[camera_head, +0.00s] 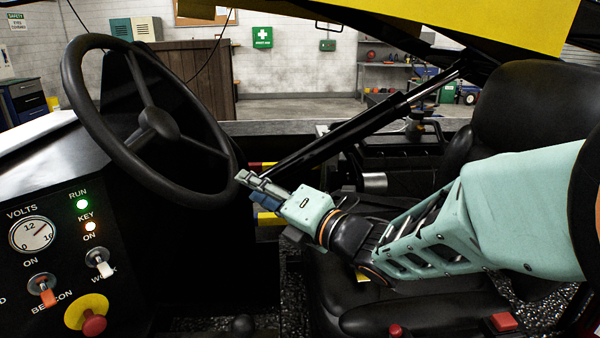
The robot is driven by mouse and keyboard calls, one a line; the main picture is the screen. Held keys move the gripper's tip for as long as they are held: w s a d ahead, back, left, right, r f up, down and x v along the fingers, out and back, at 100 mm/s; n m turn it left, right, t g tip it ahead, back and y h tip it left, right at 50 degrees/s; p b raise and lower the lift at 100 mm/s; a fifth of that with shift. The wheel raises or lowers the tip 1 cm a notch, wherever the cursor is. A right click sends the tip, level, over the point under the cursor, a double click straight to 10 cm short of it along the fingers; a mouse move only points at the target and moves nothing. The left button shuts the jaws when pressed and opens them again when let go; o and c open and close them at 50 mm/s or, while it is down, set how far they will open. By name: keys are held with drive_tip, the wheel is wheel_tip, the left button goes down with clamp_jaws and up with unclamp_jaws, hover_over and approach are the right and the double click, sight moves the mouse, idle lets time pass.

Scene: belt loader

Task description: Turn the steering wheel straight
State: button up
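The black steering wheel (77,95) is at the upper left, tilted, with its hub (157,123) in the middle of the rim. Its spokes run up-left, to the lower left and to the lower right. My gripper (241,176) is at the end of my pale green arm, just right of the wheel's lower right rim. Its fingertips point left toward the rim. A gap to the rim is too small to judge. The fingers look close together, but their opening is not clear from this side.
The dashboard (130,235) at the lower left carries a volt gauge (32,234), toggle switches and a red stop button (93,323). A black seat (400,310) lies under my arm. A dark diagonal bar (350,133) rises behind my gripper.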

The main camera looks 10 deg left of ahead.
sight(232, 177)
drive_tip(key=x, duration=0.7)
drive_tip(key=shift+w+a+f+p, duration=0.1)
drive_tip(key=shift+w+a+p, duration=0.1)
drive_tip(key=shift+a+p, duration=0.15)
drive_tip(key=shift+c, duration=0.3)
clamp_jaws()
